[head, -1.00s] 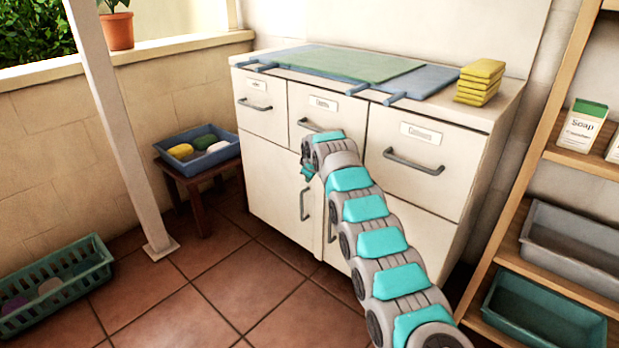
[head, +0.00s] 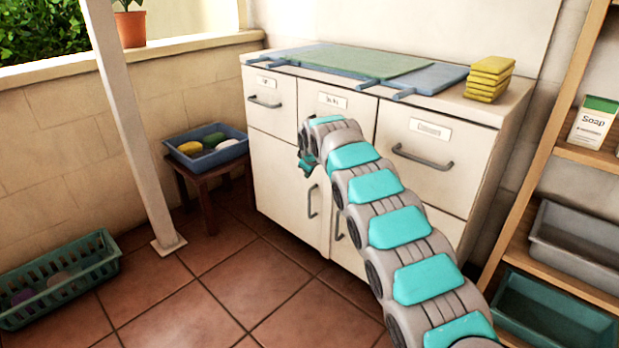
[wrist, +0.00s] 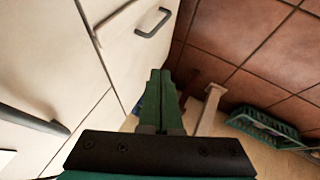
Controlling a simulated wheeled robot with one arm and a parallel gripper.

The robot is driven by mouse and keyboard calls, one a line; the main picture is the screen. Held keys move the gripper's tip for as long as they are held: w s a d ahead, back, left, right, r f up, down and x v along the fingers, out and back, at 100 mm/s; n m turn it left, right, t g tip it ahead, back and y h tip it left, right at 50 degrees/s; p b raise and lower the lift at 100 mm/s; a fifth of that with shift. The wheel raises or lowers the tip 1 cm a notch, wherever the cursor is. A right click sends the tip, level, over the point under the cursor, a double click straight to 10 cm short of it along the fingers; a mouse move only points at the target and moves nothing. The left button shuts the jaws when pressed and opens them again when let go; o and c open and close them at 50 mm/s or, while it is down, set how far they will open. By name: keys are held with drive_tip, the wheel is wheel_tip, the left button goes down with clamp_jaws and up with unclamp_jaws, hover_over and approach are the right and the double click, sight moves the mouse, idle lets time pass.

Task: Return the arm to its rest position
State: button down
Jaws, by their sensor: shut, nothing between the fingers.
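My arm reaches from the lower right of the head view toward the front of the white cabinet (head: 285,170). My gripper (head: 307,163) is at its far end, in front of the cabinet near the middle drawer, small and partly hidden by my own wrist. In the wrist view my gripper (wrist: 160,85) shows its two green fingers side by side, shut with nothing between them. Cabinet fronts with dark handles (wrist: 153,22) lie to the left of the fingers there. All drawers and doors in view look shut.
A stool (head: 205,185) with a blue tray (head: 213,158) stands left of the cabinet. A green basket (head: 60,285) is on the floor at left, by a white post (head: 125,120). Wooden shelves (head: 530,215) stand at right. Yellow sponges (head: 489,78) sit on the cabinet. Floor tiles at front are clear.

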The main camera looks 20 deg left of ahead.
drive_tip(key=shift+a+v, duration=0.15)
drive_tip(key=shift+v, duration=0.9)
drive_tip(key=shift+a+v, duration=0.15)
drive_tip(key=shift+v, duration=0.95)
drive_tip(key=s+d+r+m+h, duration=0.1)
drive_tip(key=d+r+m+h, duration=0.1)
drive_tip(key=d, duration=0.9)
drive_tip(key=s+d+r+m+h, duration=0.1)
drive_tip(key=s+d+r+m, duration=0.15)
drive_tip(key=d, duration=0.75)
drive_tip(key=s+d+m+g+h, duration=0.1)
drive_tip(key=s+d+m, duration=0.1)
drive_tip(key=s+d, duration=0.55)
drive_tip(key=s+d+m+g+h, duration=0.1)
drive_tip(key=s+d+m+g, duration=0.2)
drive_tip(key=d, duration=0.7)
drive_tip(key=s+d+f+m+g, duration=0.1)
drive_tip(key=s+d, duration=0.3)
drive_tip(key=s, duration=0.9)
drive_tip(key=s+d+f+m+g, duration=0.1)
drive_tip(key=s+d+f+m, duration=0.2)
drive_tip(key=s, duration=1)
drive_tip(key=s+d+f+m+g, duration=0.2)
drive_tip(key=s+d+f, duration=0.1)
drive_tip(key=s, duration=1)
drive_tip(key=shift+d+f+y, duration=0.3)
drive_tip(key=shift+d+y, duration=0.1)
drive_tip(key=shift+d, duration=0.5)
